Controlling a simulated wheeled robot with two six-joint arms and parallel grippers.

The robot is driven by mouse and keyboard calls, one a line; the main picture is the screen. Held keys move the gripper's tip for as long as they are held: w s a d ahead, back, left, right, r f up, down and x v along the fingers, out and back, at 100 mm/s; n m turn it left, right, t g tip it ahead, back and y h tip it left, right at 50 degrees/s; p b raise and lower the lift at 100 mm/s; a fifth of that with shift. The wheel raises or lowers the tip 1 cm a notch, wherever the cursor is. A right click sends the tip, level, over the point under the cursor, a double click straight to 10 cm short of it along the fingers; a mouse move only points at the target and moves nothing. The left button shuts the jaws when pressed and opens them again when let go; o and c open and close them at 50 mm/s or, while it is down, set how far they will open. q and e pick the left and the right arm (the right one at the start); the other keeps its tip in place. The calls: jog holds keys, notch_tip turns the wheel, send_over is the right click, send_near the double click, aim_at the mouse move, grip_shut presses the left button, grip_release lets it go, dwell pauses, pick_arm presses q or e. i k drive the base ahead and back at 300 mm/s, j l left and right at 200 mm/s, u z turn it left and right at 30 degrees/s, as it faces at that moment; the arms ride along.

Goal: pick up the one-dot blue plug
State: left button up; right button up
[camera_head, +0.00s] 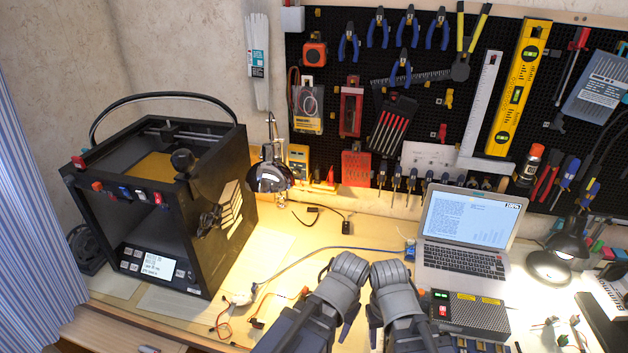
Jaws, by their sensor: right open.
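A small blue piece (410,246) sits at the laptop's left edge, at the end of a blue cable. Another blue piece (125,191) sits in the row on the printer's front top rail, between red and white ones. Both are too small for me to read dots, so I cannot tell which is the one-dot blue plug. My left gripper (350,270) and right gripper (391,275) are side by side over the bench, in front of the laptop's left side. My right gripper is open, and I see nothing held. The left gripper's jaws are hidden.
A black 3D printer (228,225) stands left. An open laptop (462,262) stands right, behind a grey box (470,316) with lit buttons. Desk lamps (270,178) stand at the back and right. Tools hang on the pegboard (330,20). Loose wires (222,322) lie left of my arms.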

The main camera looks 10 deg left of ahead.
aim_at(254, 289)
jog(key=i+j, duration=0.1)
jog(key=j, duration=0.65)
jog(key=i+u, duration=0.1)
jog(key=u, duration=0.55)
jog(key=k+j+u, duration=0.15)
jog(key=u, duration=0.25)
jog(key=k+j, duration=0.05)
jog(key=k, duration=0.05)
